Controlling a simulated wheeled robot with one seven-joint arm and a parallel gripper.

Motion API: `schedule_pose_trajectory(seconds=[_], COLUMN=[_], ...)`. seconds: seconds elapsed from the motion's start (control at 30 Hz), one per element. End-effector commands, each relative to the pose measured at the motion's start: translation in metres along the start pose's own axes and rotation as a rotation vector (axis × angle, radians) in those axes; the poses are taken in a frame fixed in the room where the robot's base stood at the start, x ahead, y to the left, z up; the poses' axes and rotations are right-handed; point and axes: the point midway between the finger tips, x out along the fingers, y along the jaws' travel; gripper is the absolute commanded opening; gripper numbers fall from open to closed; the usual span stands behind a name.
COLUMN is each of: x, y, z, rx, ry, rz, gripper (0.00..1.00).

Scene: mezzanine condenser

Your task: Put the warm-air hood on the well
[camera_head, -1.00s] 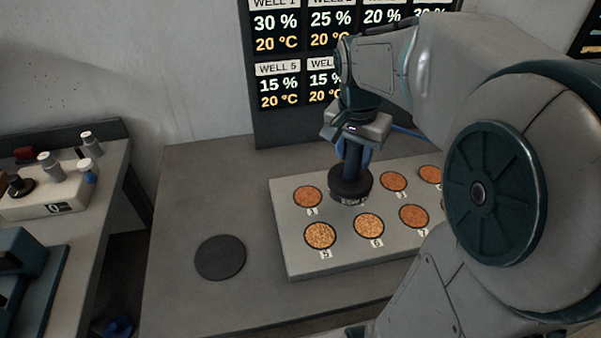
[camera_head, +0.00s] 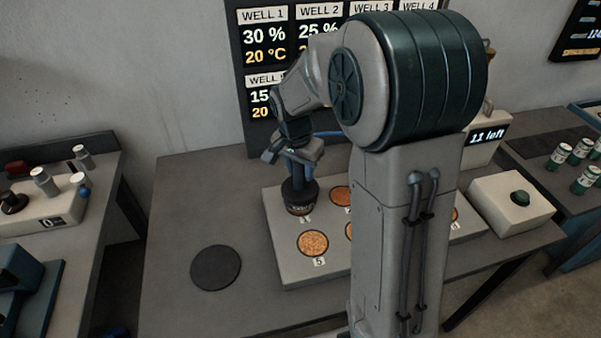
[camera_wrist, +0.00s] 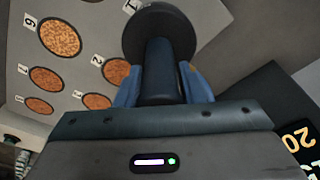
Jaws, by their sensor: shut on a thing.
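The warm-air hood (camera_head: 300,198), a dark round cap with an upright handle, is held upright at the left back corner of the well block (camera_head: 283,262). My gripper (camera_head: 301,165) is shut on its handle, with blue fingers either side of it in the wrist view (camera_wrist: 160,88). The hood covers the place of well 1, whose number shows just in front of it. I cannot tell whether the hood touches the block. Well 2 (camera_head: 340,195) and well 5 (camera_head: 313,243) are uncovered, with orange grains. Well 6 (camera_wrist: 60,38) is uncovered in the wrist view.
A dark round pad (camera_head: 215,267) lies bare on the bench left of the block. A board of well readings (camera_head: 262,60) stands behind; my arm hides part of it and the block's right side. A white box with a green button (camera_head: 519,198) stands at right.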

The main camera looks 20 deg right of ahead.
Motion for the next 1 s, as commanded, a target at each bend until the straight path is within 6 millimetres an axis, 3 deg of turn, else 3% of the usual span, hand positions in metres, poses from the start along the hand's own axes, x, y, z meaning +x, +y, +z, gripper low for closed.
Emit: schedule_pose_trajectory(seconds=[0.17,0.57,0.6,0.67,1.0], x=[0.019,0.026,0.025,0.025,0.022], y=[0.000,0.000,0.000,0.000,0.000], z=[0.003,0.004,0.004,0.004,0.003], rx=[-0.001,-0.001,-0.001,-0.001,0.000], ry=[0.001,0.002,0.001,0.001,0.001], rz=[0.000,-0.001,0.000,0.000,0.000], gripper=[0.00,0.00,0.43,0.57,0.57])
